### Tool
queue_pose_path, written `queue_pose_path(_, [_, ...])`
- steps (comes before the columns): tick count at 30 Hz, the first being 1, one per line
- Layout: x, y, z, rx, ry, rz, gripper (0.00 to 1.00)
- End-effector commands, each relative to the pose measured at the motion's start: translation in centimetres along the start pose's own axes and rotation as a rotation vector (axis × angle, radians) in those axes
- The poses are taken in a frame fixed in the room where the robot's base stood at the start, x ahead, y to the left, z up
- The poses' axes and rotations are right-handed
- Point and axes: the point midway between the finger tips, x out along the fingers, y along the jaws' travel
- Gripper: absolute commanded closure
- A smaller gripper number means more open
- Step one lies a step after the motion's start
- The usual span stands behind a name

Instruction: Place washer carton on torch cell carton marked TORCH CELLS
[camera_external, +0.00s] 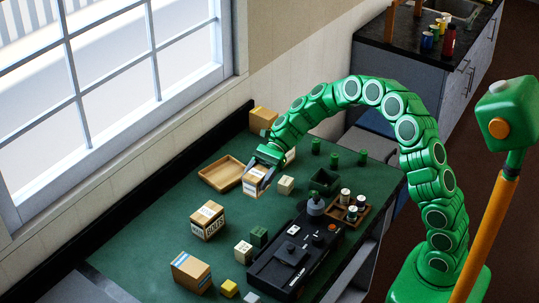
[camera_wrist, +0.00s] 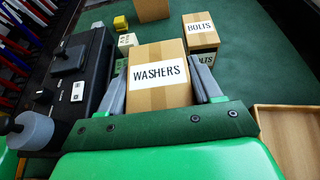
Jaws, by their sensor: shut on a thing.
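The washer carton (camera_wrist: 158,95), brown with a white WASHERS label, sits between the fingers of my gripper (camera_wrist: 160,92) in the wrist view. In the external view my gripper (camera_external: 262,173) is shut on this carton (camera_external: 255,182), beside the wooden tray. I cannot tell whether the carton touches the green table. No TORCH CELLS lettering is readable.
The BOLTS carton (camera_external: 207,220) also shows in the wrist view (camera_wrist: 201,32). A blue-striped carton (camera_external: 190,271) stands nearer the front. The wooden tray (camera_external: 221,174) lies left of my gripper. A black control box (camera_external: 296,256) and small blocks (camera_external: 286,185) lie to the right.

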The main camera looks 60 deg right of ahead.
Motion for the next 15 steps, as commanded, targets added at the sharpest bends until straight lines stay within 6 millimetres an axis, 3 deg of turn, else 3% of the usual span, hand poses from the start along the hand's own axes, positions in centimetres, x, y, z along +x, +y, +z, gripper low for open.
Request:
queue_pose_path(7, [-2.3,-0.1,0.5,0.022,0.002,-0.053,0.83])
queue_pose_path(15, [-9.0,0.2,0.8,0.093,0.011,-0.224,0.83])
